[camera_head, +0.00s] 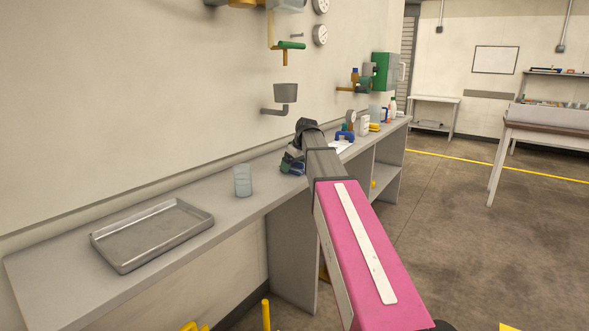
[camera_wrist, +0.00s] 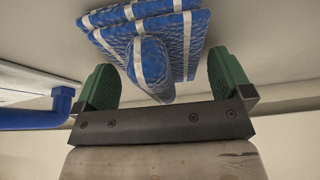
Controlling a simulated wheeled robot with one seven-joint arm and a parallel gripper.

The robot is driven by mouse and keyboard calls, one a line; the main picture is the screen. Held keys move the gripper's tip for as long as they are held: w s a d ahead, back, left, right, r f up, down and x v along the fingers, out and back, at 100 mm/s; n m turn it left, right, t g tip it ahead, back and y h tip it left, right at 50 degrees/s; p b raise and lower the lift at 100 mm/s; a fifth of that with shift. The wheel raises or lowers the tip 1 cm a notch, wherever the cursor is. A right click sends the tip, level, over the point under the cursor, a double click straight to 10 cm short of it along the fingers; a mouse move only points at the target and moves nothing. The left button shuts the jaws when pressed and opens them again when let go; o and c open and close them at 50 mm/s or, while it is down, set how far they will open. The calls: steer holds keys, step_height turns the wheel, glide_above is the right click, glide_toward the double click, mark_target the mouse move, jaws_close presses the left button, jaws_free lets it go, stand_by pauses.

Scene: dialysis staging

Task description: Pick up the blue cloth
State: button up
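The blue cloth (camera_wrist: 150,45) has white stripes and lies folded on the grey surface in the wrist view, with a raised fold towards my gripper. My gripper (camera_wrist: 160,78) has its two green fingers spread wide, one on each side of this fold. Gaps show between the fold and both fingers, so it is not gripped. In the head view my gripper (camera_head: 292,164) is low over the bench by the wall. My arm and gripper hide most of the cloth there.
The grey bench (camera_head: 85,285) runs along the wall. It bears a metal tray (camera_head: 122,262) and a translucent cup (camera_head: 243,181) left of my gripper. Bottles (camera_head: 363,126) and other items stand farther right. A blue pipe-like part (camera_wrist: 35,118) is close to the left finger.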

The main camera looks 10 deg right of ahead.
steer(key=c, duration=0.7)
steer(key=shift+c, duration=0.2)
steer(key=shift+r, duration=0.1)
steer(key=shift+r, duration=0.5)
steer(key=r, duration=0.4)
steer(key=shift+a, duration=0.3)
steer(key=s+a+r, duration=0.3)
steer(key=a+r, duration=0.3)
steer(key=a, duration=0.4)
steer(key=shift+s+a+r, duration=0.15)
steer(key=shift+s+a, duration=0.05)
steer(key=shift+s, duration=0.2)
steer(key=shift+o, duration=0.4)
